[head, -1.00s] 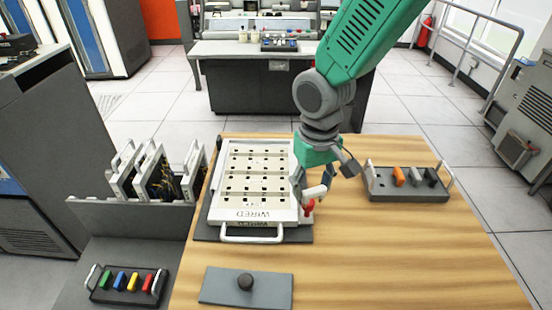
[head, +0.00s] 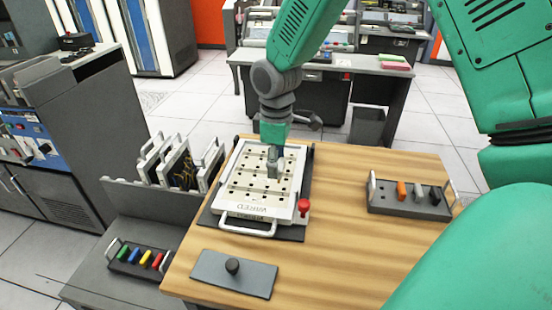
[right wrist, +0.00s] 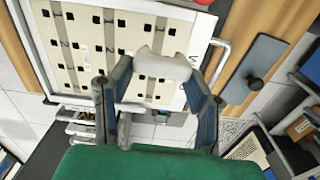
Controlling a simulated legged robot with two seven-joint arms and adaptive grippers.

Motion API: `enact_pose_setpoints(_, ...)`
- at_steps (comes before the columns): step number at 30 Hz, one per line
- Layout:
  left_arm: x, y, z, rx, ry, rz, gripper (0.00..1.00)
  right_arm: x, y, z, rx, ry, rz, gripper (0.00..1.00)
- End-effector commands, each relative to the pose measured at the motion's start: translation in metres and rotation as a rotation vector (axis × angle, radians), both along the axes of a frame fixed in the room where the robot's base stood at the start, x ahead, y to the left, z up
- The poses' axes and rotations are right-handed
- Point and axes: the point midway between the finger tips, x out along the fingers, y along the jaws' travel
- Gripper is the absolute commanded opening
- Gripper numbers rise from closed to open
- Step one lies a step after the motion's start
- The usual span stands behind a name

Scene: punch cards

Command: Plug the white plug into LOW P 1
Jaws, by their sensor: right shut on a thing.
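The white wiring panel (head: 247,200) marked WIRED lies on the wooden table, with rows of small dark square sockets. My right gripper (head: 273,163) is over the right half of the panel, pointing down. In the right wrist view, its two fingers (right wrist: 158,88) are shut on the white plug (right wrist: 160,66), which is held in front of the socket rows. The plug's tip and its gap to the panel are hard to judge. In the head view the plug is mostly hidden by the fingers. The LOW P 1 label cannot be read. My left gripper is not in view.
A red knob (head: 304,205) stands at the panel's right edge, and a white handle (head: 247,228) at its front. A grey plug rack (head: 383,207) sits at right, a grey plate with black knob (head: 232,266) in front. A coloured-plug rack (head: 126,266) is lower left.

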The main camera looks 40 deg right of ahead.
Motion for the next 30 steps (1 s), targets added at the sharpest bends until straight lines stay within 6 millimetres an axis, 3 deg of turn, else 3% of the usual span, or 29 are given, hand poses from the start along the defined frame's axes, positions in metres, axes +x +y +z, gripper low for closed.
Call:
enact_pose_setpoints(8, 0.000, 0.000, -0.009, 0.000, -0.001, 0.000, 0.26, -0.001, -0.006, -0.009, -0.002, 0.001, 0.041, 0.23)
enact_pose_setpoints(21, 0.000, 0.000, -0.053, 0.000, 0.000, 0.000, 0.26, -0.002, -0.007, -0.048, -0.001, 0.001, 0.039, 0.23)
enact_pose_setpoints(30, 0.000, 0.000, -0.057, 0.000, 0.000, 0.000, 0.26, -0.002, -0.007, -0.052, -0.001, 0.001, 0.039, 0.23)
